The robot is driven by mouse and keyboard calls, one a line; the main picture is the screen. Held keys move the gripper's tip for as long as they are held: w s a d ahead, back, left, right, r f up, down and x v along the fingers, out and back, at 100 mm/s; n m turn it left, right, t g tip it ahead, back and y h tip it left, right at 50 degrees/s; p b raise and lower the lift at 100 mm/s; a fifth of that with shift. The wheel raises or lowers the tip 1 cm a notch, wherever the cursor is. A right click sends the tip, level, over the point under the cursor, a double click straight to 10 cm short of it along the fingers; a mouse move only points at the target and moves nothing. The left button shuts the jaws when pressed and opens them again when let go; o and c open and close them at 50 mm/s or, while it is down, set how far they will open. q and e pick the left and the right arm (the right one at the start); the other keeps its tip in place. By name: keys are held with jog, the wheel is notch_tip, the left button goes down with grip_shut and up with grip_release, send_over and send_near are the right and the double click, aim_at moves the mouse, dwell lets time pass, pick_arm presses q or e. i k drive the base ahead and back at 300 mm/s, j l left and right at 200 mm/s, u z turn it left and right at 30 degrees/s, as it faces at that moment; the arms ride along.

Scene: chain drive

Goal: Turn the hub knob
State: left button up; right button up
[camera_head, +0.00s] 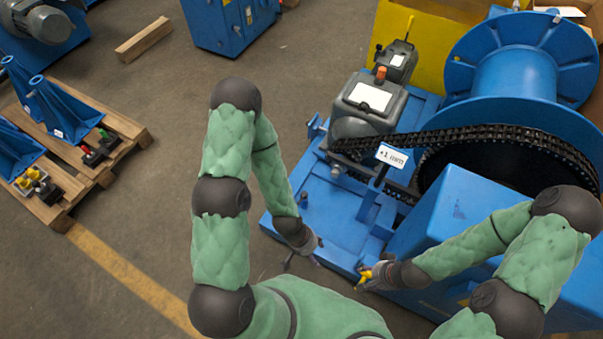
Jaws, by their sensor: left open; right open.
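A blue chain drive machine (325,215) stands in front of me. A black chain (470,135) runs from beside the grey motor unit (368,105) towards the large blue drum (515,75). A small yellow part (364,276) shows at the machine's near edge; I cannot tell for sure if it is the hub knob. My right gripper (368,281) is open right at this yellow part, partly covering it; contact is unclear. My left gripper (302,264) is open and empty, pointing down near the machine's near left corner.
A white tag reading "+1 mm" (391,156) stands up in front of the chain. A blue housing (450,220) is beside my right arm. A wooden pallet (125,130) with blue brackets is at the left. The floor between is clear.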

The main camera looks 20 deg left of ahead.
aim_at(334, 172)
jog(key=u, duration=0.4)
jog(key=j+u, duration=0.15)
jog(key=j, duration=0.2)
jog(key=i+j+u, duration=0.15)
jog(key=j, duration=0.25)
jog(key=j+u, duration=0.15)
jog(key=j, duration=0.2)
jog(key=i, duration=0.05)
